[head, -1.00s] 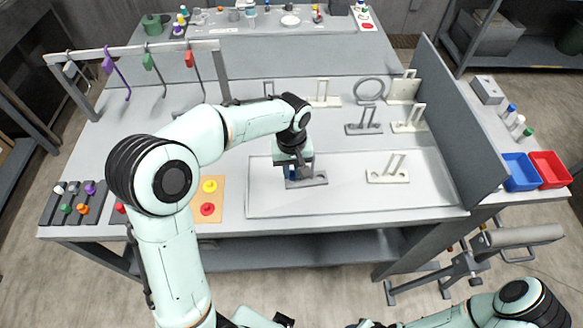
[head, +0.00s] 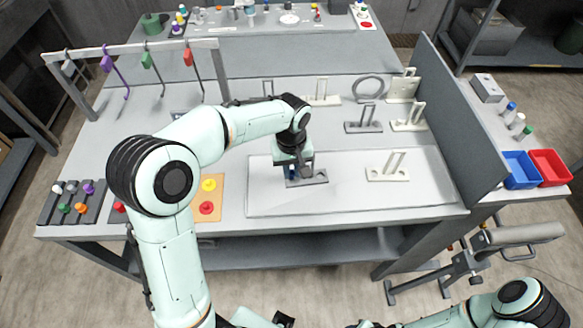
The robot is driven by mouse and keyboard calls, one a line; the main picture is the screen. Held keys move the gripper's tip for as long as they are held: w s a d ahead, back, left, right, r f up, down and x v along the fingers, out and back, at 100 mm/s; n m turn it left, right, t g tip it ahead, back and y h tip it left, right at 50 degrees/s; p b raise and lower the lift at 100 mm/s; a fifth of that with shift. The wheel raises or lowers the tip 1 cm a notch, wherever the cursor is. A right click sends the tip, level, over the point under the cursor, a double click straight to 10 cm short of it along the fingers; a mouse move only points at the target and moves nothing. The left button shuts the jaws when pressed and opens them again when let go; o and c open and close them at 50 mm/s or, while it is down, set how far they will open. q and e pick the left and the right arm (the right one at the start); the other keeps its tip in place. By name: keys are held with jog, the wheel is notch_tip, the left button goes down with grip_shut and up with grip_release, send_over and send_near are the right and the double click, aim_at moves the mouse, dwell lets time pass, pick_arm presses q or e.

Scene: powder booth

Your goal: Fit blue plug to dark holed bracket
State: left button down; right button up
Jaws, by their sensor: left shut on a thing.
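My left gripper (head: 293,170) points down over the pale mat (head: 350,202) and is shut on the blue plug (head: 291,174). The plug shows only as a small blue patch between the fingers. It is at the left part of the dark holed bracket (head: 318,178), which lies flat on the mat. I cannot tell whether the plug is inside a hole or just above it, as the gripper hides that spot. My right gripper is not clearly in view; part of my right arm shows at the lower right.
More brackets stand behind, near the grey side panel (head: 465,125). A rack of colored plugs (head: 74,204) and an orange card (head: 208,196) are at the left. Colored hooks hang from a rail (head: 130,50).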

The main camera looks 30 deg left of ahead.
pick_arm(q)
jog(key=c, duration=1)
grip_release()
jog(key=shift+s+f, duration=0.2)
jog(key=shift+f, duration=0.15)
jog(key=shift+c, duration=0.2)
jog(key=shift+o, duration=0.2)
jog(key=shift+s, duration=0.1)
pick_arm(e)
jog(key=shift+s, duration=0.1)
pick_arm(q)
notch_tip(320, 180, up, 14)
jog(key=p, duration=0.1)
jog(key=shift+a+p, duration=0.15)
jog(key=shift+p, duration=0.2)
pick_arm(e)
jog(key=shift+w+r, duration=1)
jog(key=shift+r, duration=0.1)
